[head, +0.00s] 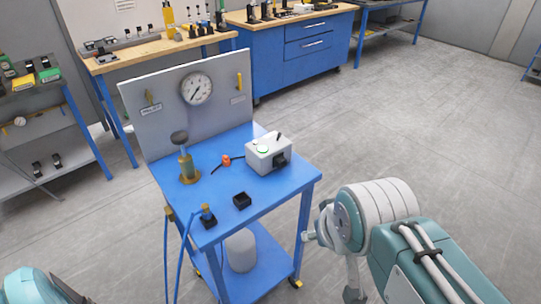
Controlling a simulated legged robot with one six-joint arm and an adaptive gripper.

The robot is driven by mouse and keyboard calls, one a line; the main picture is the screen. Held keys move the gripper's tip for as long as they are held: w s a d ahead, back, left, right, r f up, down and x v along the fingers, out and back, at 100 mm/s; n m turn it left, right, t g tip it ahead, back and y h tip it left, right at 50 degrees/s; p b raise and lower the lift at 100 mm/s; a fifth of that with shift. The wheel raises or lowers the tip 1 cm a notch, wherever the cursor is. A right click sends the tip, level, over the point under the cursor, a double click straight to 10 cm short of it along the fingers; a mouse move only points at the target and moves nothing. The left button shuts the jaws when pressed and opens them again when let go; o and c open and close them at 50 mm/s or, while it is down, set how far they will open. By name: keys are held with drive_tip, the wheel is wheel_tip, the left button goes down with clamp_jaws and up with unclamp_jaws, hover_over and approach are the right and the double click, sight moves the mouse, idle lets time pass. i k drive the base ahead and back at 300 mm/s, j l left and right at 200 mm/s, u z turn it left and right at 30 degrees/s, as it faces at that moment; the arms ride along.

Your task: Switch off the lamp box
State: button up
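The lamp box (268,155) is a small light-grey box on the right rear part of the blue cart top. Grey parts at the end of my arm (318,234) show beside the cart's right front leg, apart from the lamp box. The arm hides most of my gripper, and its fingers cannot be made out.
The blue cart (222,225) has an upright panel with a pressure gauge (197,89). A brass device with a dark knob (187,167), a red-ended cable (226,160) and a black open box (242,200) share its top. Workbenches stand behind; the floor at right is clear.

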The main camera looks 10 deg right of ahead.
sight(259, 153)
drive_tip(key=i+l+u, duration=0.4)
drive_tip(key=i+l, duration=0.3)
drive_tip(key=l, duration=0.1)
